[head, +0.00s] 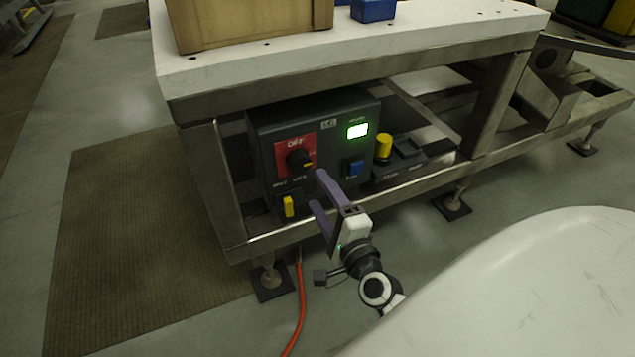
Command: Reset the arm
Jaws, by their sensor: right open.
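A dark control box (340,112) sits on the lower shelf of a metal workbench. Its face has a red panel marked OFF (282,144) with a black rotary knob (299,160), a lit green-white display (357,131), a blue button (354,168) and a yellow switch (288,206). My right gripper (318,190) is open and empty, with its purple fingers in front of the box, below and right of the knob. Whether a finger touches the box I cannot tell. My left gripper is out of view.
The workbench's white top (420,40) carries a wooden crate (250,22) and a blue block (373,10). A yellow button (384,146) stands right of the box. A metal rail (350,195) runs below it. An orange cable (300,300) lies on the floor by a brown mat (130,240).

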